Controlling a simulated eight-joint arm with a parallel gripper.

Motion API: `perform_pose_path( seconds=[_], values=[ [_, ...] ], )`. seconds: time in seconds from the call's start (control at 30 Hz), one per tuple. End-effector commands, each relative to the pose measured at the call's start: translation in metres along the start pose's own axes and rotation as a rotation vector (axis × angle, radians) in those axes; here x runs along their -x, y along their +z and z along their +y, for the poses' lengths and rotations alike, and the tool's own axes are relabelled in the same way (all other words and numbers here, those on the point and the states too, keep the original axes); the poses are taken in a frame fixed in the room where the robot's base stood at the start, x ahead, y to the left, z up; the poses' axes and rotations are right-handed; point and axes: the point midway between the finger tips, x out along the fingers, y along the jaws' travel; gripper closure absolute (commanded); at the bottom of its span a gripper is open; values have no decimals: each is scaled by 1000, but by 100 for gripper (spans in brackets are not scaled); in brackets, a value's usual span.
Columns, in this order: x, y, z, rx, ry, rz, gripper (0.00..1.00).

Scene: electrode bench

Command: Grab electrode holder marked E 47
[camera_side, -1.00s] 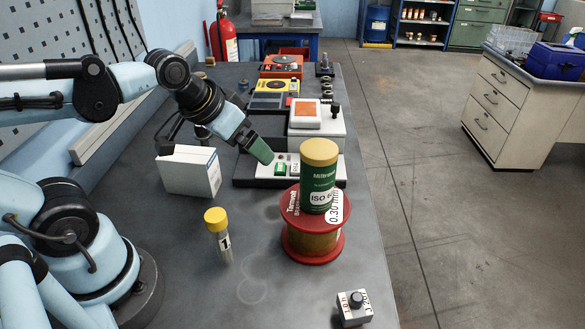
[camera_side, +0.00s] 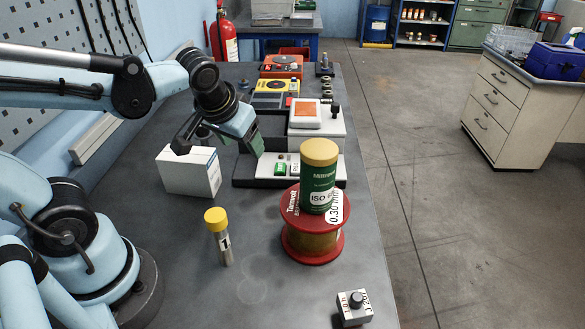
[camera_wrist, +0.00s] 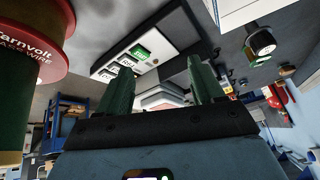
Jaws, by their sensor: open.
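A low black-and-white base (camera_side: 322,172) stands mid-bench in the side view, with small blocks on its white top. One block is green (camera_side: 281,168), with a white block beside it. In the wrist view the scene is inverted: the base shows the green block (camera_wrist: 140,52) and white labelled blocks (camera_wrist: 120,65). I cannot read E 47 on any of them. My gripper (camera_side: 253,147) is above the base's left end in the side view, its green fingers pointing down. In the wrist view, my gripper (camera_wrist: 160,78) is open, with nothing held between its fingers.
A red wire spool (camera_side: 313,240) carries a green canister (camera_side: 319,178) just in front of the base. A white box (camera_side: 190,172) stands left, a yellow-capped vial (camera_side: 219,238) front left. A white device (camera_side: 316,132) is behind the base.

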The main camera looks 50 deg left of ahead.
Motion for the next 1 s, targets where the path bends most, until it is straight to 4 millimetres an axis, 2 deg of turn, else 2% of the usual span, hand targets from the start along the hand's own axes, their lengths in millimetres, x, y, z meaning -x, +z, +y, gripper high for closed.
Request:
perform_pose_path(
  seconds=[0.27, 0.5, 0.8, 1.0],
  values=[
    [-28, -32, -40, 327, -356, -33, 33],
    [-50, -52, -69, 641, -675, 81, 33],
    [-71, -59, -90, 995, -994, 370, 33],
    [-75, -57, -93, 1100, -1073, 491, 33]
  ],
)
